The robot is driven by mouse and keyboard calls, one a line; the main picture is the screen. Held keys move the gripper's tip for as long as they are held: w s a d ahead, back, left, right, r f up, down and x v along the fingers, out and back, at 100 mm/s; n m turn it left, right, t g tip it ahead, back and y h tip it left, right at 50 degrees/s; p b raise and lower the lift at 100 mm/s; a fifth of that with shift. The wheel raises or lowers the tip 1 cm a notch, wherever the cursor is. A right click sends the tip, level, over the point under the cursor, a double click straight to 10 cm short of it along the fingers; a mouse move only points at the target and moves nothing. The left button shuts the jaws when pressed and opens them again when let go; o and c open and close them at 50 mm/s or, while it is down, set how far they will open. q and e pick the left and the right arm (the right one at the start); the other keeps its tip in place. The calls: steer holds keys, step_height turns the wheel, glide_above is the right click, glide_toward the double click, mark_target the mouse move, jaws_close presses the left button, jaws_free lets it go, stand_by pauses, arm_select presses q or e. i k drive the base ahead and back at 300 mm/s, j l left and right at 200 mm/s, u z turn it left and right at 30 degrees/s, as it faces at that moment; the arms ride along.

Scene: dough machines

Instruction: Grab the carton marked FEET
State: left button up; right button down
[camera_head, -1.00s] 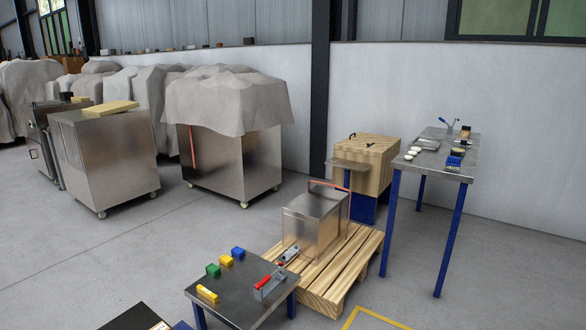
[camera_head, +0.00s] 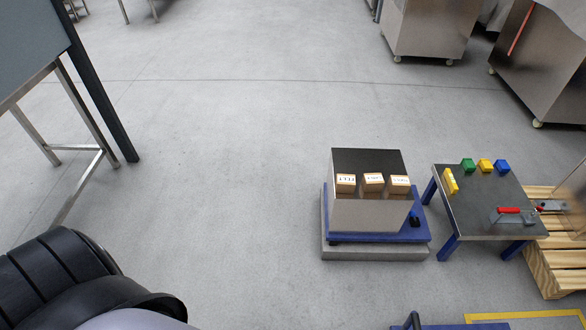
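Three small tan cartons with white labels stand in a row on a metal box with a dark top (camera_head: 367,161): a left carton (camera_head: 346,184), a middle carton (camera_head: 373,182) and a right carton (camera_head: 400,184). Dark lettering shows on each label, but it is too small to read surely, so I cannot tell which is marked FEET. Neither of my grippers is in view. A black ribbed part of my own body fills the lower left corner, well apart from the cartons.
The metal box stands on a blue platform (camera_head: 378,238) with a grey base. To its right is a low table (camera_head: 480,205) with coloured blocks and a red-handled clamp (camera_head: 515,211), then a wooden pallet (camera_head: 558,262). A metal stand (camera_head: 88,130) is upper left. The middle floor is clear.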

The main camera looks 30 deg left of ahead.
mark_target(345, 183)
steer(key=u, duration=0.5)
steer(key=z, duration=0.35)
steer(key=i+j+z, duration=0.15)
steer(key=j+z, duration=0.15)
steer(key=i+j+z, duration=0.25)
steer(key=j, duration=0.2)
steer(key=j+z, duration=0.3)
steer(key=j, duration=0.1)
